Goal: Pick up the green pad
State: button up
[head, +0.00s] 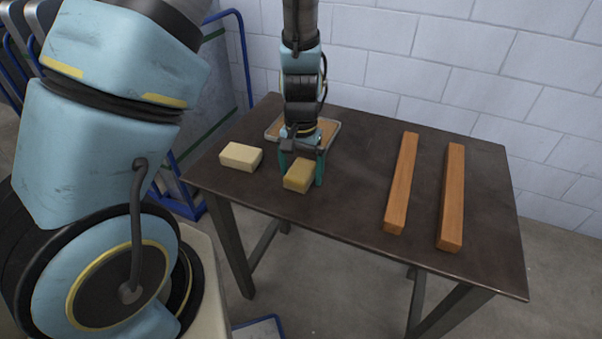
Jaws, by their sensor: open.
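My gripper (301,170) points down over the near left part of the dark table, its teal fingers open. A yellow-tan block-shaped pad (298,178) lies on the table between or just in front of the fingers. I cannot tell whether the fingers touch it. A cream block-shaped pad (241,156) lies to its left, apart from the gripper. No pad looks plainly green in this view; the gripper and wrist hide part of the table behind them.
A shallow tan tray (329,131) lies behind the gripper, partly hidden. Two long wooden bars (402,185) (452,198) lie on the right of the table (350,208). Its middle is clear. A white block wall (430,55) stands close behind.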

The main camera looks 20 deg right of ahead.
aim_at(301, 169)
jog(key=shift+c, duration=0.4)
jog(key=c, duration=1.4)
jog(key=shift+o, duration=0.2)
notch_tip(301, 169, up, 10)
jog(key=shift+r+b, duration=0.1)
jog(key=shift+b, duration=0.35)
jog(key=o, duration=1)
jog(key=c, duration=0.7)
